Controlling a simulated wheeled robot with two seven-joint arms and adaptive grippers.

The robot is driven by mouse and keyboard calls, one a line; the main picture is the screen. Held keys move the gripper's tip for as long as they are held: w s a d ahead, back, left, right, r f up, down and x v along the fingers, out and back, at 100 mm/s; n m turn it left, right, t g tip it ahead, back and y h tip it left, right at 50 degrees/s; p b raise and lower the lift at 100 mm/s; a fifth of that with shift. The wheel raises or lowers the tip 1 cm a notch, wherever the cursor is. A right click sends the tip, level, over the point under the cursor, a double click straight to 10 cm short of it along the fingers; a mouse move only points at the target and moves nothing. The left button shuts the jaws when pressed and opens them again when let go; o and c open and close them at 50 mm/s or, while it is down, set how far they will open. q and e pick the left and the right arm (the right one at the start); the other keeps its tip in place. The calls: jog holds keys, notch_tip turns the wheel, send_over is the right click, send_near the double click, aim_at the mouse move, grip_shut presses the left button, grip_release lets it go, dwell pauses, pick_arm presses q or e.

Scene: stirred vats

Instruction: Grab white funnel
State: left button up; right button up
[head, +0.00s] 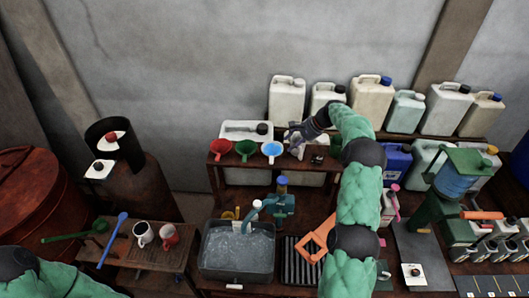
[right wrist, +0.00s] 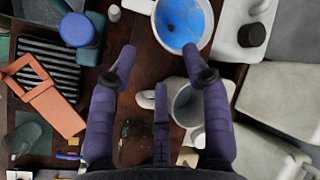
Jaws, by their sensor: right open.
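The white funnel (right wrist: 186,108) is in the right wrist view, on the brown shelf below my right gripper (right wrist: 160,62). It has a round open mouth and a small tab or handle on its left side. One finger covers part of its right side. In the head view the white funnel (head: 297,150) is mostly hidden under my right gripper (head: 299,136), at the right of the blue funnel (head: 271,149). The fingers are spread with nothing between them. Whether any finger touches the funnel I cannot tell. My left gripper is out of view; only part of that arm shows.
Green (head: 245,148) and red (head: 220,147) funnels stand left of the blue one. White jugs (head: 286,101) line the back. A water-filled vat (head: 237,250) and an orange-handled tool (head: 318,240) are in front. White containers (right wrist: 275,95) stand close at right in the wrist view.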

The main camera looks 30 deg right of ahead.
aim_at(272, 158)
jog(key=p+x, duration=0.1)
jog(key=x, duration=0.3)
jog(key=shift+s+d+f, duration=0.1)
jog(key=shift+f, duration=0.15)
jog(key=shift+w+a+f, duration=0.2)
jog(key=shift+a, duration=0.05)
jog(key=shift+a+f, duration=0.25)
jog(key=shift+f, duration=0.05)
jog(key=p+x, duration=0.2)
jog(key=x, duration=0.1)
jog(key=shift+s+a, duration=0.1)
jog(key=shift+w+a+f, duration=0.25)
jog(key=shift+f, duration=0.25)
jog(key=shift+c, duration=0.9)
grip_shut()
jog(key=shift+s, duration=0.1)
